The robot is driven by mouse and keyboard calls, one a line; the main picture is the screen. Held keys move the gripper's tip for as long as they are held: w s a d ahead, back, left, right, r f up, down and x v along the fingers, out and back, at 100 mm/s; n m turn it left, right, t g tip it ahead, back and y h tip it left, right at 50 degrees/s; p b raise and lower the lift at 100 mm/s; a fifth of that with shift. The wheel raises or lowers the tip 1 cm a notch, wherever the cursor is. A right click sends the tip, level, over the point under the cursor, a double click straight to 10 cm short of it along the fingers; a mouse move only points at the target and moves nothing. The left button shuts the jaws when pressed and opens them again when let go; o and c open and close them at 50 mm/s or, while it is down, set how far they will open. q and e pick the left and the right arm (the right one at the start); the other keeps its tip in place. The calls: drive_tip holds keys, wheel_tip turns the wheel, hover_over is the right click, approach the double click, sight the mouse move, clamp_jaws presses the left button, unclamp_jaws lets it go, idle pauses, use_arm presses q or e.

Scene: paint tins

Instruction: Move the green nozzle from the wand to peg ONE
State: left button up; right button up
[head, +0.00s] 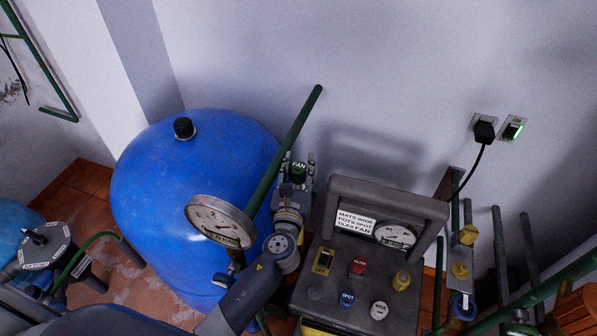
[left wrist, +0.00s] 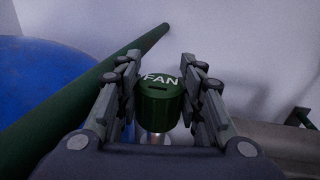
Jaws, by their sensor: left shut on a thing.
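The green nozzle (head: 299,172), marked FAN, is between the fingers of my left gripper (head: 298,163), in front of the wall and to the right of the blue tank. In the left wrist view the green nozzle (left wrist: 158,108) is upright between the two fingers of my left gripper (left wrist: 161,62), which is shut on it. A pale metal stem (left wrist: 152,139) shows just below the nozzle; I cannot tell whether the two touch or whether it is the wand. I cannot tell which peg is ONE. My right gripper is not in view.
A grey panel (head: 331,283) with red, yellow, blue and white knobs or nozzles stands below right of my gripper. A gauge (head: 220,222) sits left of my arm. A dark green pipe (head: 286,146) slants close by the gripper. The blue tank (head: 165,190) stands left.

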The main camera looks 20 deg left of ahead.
use_arm(q)
drive_tip(key=s+d+b, duration=0.3)
drive_tip(key=s+b, duration=0.2)
drive_tip(key=s, duration=1.2)
drive_tip(key=shift+s, duration=0.4)
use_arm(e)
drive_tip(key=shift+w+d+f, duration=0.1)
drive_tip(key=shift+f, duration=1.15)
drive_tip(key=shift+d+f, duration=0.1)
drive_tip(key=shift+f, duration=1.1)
